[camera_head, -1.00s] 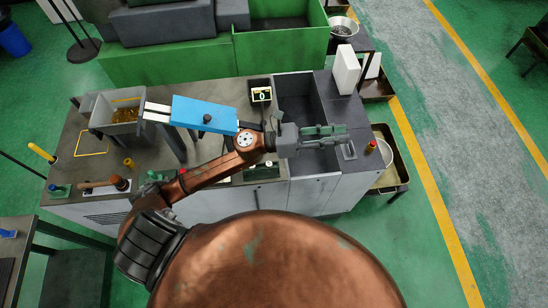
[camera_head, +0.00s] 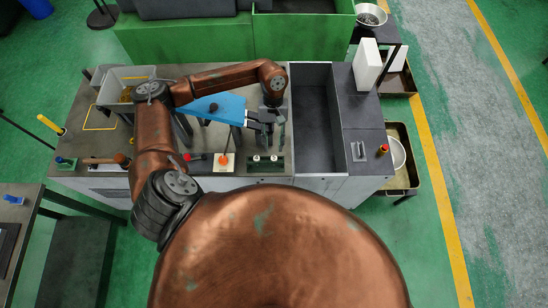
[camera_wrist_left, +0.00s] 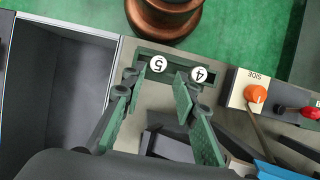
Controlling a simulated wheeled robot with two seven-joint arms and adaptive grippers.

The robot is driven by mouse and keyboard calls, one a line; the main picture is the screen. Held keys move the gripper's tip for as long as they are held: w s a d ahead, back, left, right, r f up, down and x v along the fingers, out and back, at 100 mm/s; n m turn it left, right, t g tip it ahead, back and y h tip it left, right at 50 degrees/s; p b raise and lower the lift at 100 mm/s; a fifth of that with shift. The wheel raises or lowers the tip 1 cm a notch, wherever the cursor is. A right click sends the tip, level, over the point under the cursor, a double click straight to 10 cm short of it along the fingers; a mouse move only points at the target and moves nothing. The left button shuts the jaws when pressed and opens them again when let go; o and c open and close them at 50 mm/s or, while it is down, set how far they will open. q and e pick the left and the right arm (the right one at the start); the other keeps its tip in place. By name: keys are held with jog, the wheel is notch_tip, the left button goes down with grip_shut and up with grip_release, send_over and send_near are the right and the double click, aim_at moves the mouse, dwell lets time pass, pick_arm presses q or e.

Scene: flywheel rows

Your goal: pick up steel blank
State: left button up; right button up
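I cannot make out a steel blank for certain in either view. A green rack (camera_head: 266,163) at the bench's front edge holds two upright pieces with white round tops. In the left wrist view these tops read 5 (camera_wrist_left: 158,64) and 4 (camera_wrist_left: 198,74). My left gripper (camera_head: 268,127) points down over the bench, just behind the rack. In the left wrist view its green-padded fingers (camera_wrist_left: 160,82) are spread apart with nothing held between them. Part of the bench under the gripper is hidden by it. My right gripper is not in view.
A blue machine arm (camera_head: 218,108) sits just left of my gripper. A deep grey bin (camera_head: 318,125) lies to the right. A grey tray (camera_head: 112,80) is far left, partly behind my arm.

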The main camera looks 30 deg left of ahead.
aim_at(274, 158)
pick_arm(q)
jog(key=shift+s+d+f, duration=0.15)
jog(key=shift+s+f, duration=0.05)
jog(key=shift+f, duration=0.2)
jog(key=p+x, duration=0.1)
jog(key=x, duration=0.2)
jog(key=shift+d+f+p, duration=0.1)
jog(key=shift+f+p, duration=0.15)
jog(key=shift+p, duration=0.05)
jog(key=shift+s+f, duration=0.2)
jog(key=shift+f, duration=0.25)
jog(key=shift+c, duration=0.7)
grip_shut()
